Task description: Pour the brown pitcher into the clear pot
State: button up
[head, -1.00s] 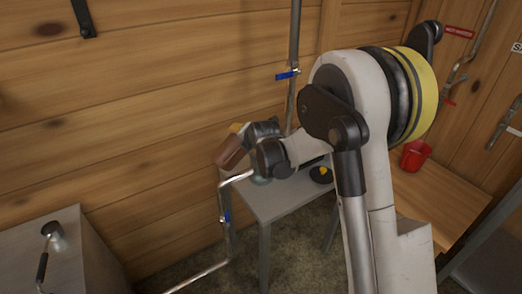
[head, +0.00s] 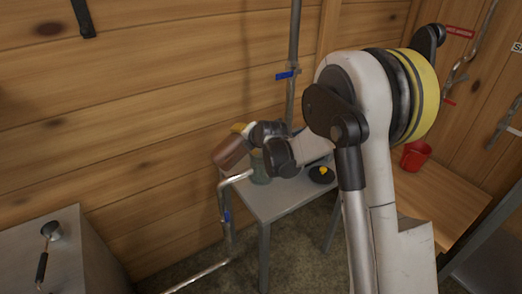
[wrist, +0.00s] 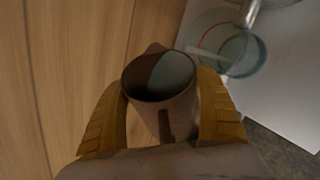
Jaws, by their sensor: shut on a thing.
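The brown pitcher (head: 231,153) is held tilted above the small table in the head view. In the wrist view the pitcher (wrist: 160,92) has its open mouth toward the camera, with a pale grey-blue surface inside. My gripper (head: 243,130) is shut on it; yellow fingers press both sides in the wrist view. The clear pot (head: 261,168) stands on the small table, just right of the pitcher and partly behind my wrist. In the wrist view the pot (wrist: 246,56) is at upper right, apart from the pitcher. I see no stream between them.
A metal pipe (head: 223,205) with a blue valve handle rises at the table's left edge and bends toward the pot. A dark round item with a yellow top (head: 321,175) sits on the small table (head: 281,204). A red bucket (head: 415,156) stands on the wooden bench at right.

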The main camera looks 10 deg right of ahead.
jog(key=shift+w+d+r+m+y+p, duration=0.1)
jog(key=shift+d+r+m+y+p, duration=0.25)
jog(key=shift+y, duration=0.3)
jog(key=shift+d+r+m+y+p, duration=0.1)
jog(key=shift+d+r+m+y, duration=0.15)
jog(key=shift+m+y, duration=0.35)
dwell(1.7)
jog(key=shift+w+d+f+m+y+b, duration=0.1)
jog(key=shift+d+f+m+y+b, duration=0.25)
jog(key=shift+d+f+y+b, duration=0.25)
dwell(1.4)
